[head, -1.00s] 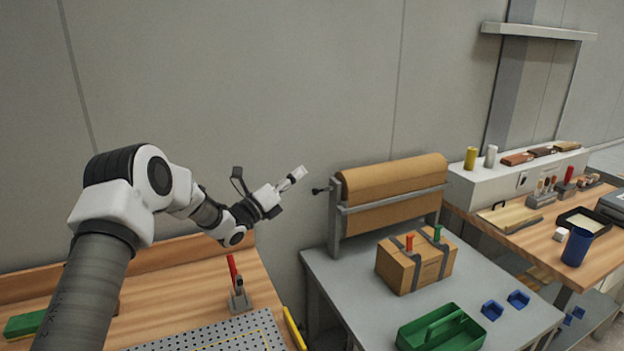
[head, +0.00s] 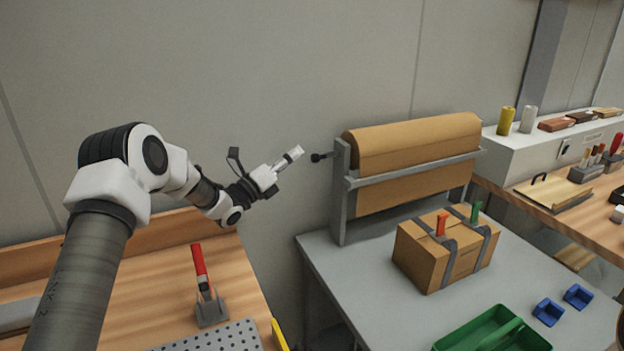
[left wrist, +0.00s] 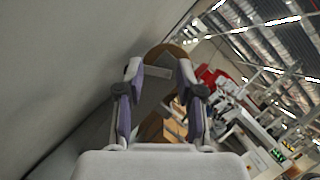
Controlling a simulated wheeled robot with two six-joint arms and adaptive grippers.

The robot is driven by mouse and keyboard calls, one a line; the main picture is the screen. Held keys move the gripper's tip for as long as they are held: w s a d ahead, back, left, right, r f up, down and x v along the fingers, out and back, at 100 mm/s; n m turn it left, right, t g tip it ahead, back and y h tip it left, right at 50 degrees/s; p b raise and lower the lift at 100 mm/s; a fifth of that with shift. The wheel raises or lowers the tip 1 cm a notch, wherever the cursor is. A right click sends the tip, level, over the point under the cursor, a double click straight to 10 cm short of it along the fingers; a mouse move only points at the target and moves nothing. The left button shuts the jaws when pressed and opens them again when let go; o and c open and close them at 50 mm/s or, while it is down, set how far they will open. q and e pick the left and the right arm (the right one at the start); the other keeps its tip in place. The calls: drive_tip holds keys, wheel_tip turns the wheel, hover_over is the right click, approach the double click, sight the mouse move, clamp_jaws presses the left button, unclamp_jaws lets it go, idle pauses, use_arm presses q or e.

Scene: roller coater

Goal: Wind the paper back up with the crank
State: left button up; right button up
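The brown paper roll (head: 415,140) sits in a grey stand (head: 341,200) on the grey table. A sheet of brown paper (head: 405,193) hangs below the roll, behind the stand's cross bar. The small dark crank knob (head: 317,158) sticks out from the stand's left side. My left gripper (head: 296,153) is just left of the knob, pointing toward it, and looks apart from it. In the left wrist view the left gripper's fingers (left wrist: 160,74) are spread with nothing held between them, and the roll's end (left wrist: 165,52) shows beyond them. My right gripper is out of view.
A strapped cardboard box (head: 440,255), a green tray (head: 490,335) and blue bins (head: 548,312) are on the grey table (head: 365,285). A red-handled clamp (head: 203,290) stands on the wooden bench at left. The wall (head: 260,80) is behind the arm.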

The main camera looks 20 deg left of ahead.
sight(313, 160)
use_arm(q)
wheel_tip(313, 160, down, 6)
drive_tip(key=b, duration=0.4)
drive_tip(key=p+x, duration=0.1)
drive_tip(key=x, duration=0.7)
drive_tip(key=shift+w+a+p, duration=0.1)
drive_tip(key=shift+w+p, duration=0.05)
drive_tip(key=shift+p, duration=0.15)
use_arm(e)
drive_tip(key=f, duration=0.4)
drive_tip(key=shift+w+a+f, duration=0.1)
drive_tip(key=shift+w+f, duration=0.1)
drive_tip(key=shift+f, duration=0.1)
use_arm(q)
clamp_jaws()
